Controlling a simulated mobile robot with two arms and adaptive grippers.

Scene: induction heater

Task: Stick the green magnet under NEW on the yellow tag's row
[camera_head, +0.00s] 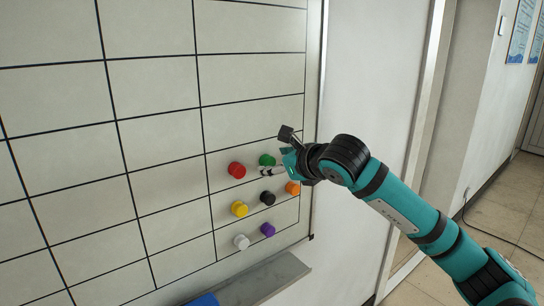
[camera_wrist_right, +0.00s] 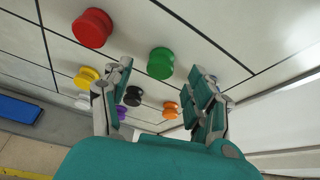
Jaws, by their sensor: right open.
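The green magnet (camera_head: 267,160) is a round knob on the whiteboard (camera_head: 160,137), near its right edge. My right gripper (camera_head: 276,152) is open in front of the board beside it. In the right wrist view, the green magnet (camera_wrist_right: 160,63) shows between the open fingertips of my right gripper (camera_wrist_right: 160,72), a little beyond them. I cannot make out contact; it looks ungripped. The word NEW and the yellow tag are not in view. My left gripper is not in view.
Red (camera_head: 237,170), yellow (camera_head: 239,208), black (camera_head: 267,198), orange (camera_head: 293,188), white (camera_head: 241,241) and purple (camera_head: 268,230) magnets sit close around the green one. A grey ledge (camera_head: 265,280) with a blue object (camera_head: 203,300) is below. The grid cells on the left are bare.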

